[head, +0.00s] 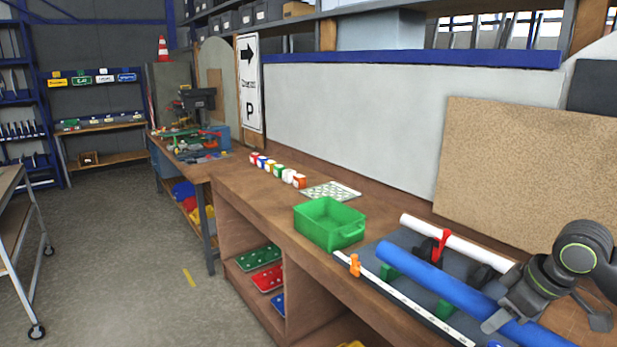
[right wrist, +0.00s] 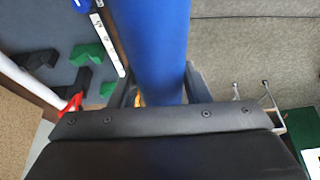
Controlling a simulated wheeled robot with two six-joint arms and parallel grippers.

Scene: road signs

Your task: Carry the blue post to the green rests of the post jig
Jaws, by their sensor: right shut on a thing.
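The blue post (head: 445,285) is a long, thick rod held above the bench's front side, tilted across the head view. My right gripper (head: 508,305) is shut on it near its right part; the post also fills the middle of the right wrist view (right wrist: 153,45). The green rests show on the grey jig board (head: 408,236), one (head: 388,272) near the post's far end and one (head: 445,309) lower down. In the right wrist view the green rests (right wrist: 88,54) lie left of the post, apart from it. My left gripper is not in view.
A white post (head: 455,240) lies at the jig's back on dark rests, with a red clamp (head: 440,245). A white ruler strip (head: 395,298) with an orange piece (head: 354,265) runs along the front. A green bin (head: 330,223) stands left of the jig.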

